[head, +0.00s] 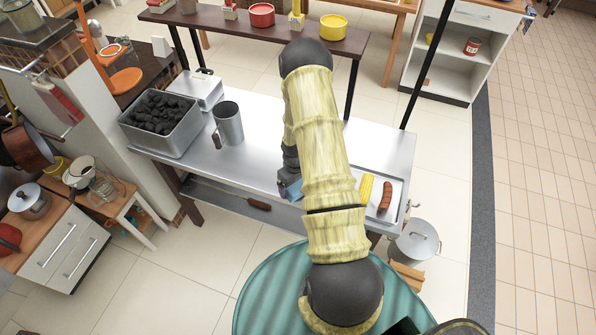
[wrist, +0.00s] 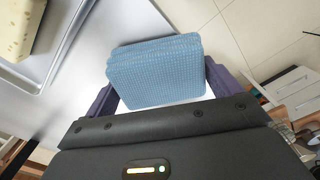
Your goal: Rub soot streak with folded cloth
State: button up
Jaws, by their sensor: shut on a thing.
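My gripper (head: 290,184) is at the front edge of the metal table (head: 262,125), left of the food tray. In the wrist view my gripper (wrist: 160,84) is shut on a folded cloth (wrist: 155,65), blue with a waffle weave, held between its two dark purple fingers. A little of the blue cloth (head: 291,190) also shows in the head view. The cloth lies over or just above the table edge; I cannot tell whether it touches the metal. I see no soot streak in either view; my arm and the cloth hide part of the tabletop.
A metal tray (wrist: 53,40) with corn (head: 366,188) and a sausage (head: 385,197) lies at the table's right end. A bin of charcoal (head: 160,113) and a grey metal cup (head: 229,124) stand at the left. The tabletop between cup and arm is clear.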

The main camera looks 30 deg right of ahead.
jog(key=r, duration=0.1)
jog(key=r+p, duration=0.1)
jog(key=r, duration=0.1)
jog(key=shift+w+a, duration=0.1)
jog(key=shift+w, duration=0.2)
notch_tip(320, 180, up, 4)
jog(key=shift+w+f+p, duration=0.1)
jog(key=shift+f+p, duration=0.1)
jog(key=shift+p, duration=1)
jog(key=shift+s+r, duration=0.2)
jog(key=shift+r, duration=0.25)
jog(key=shift+w, duration=0.1)
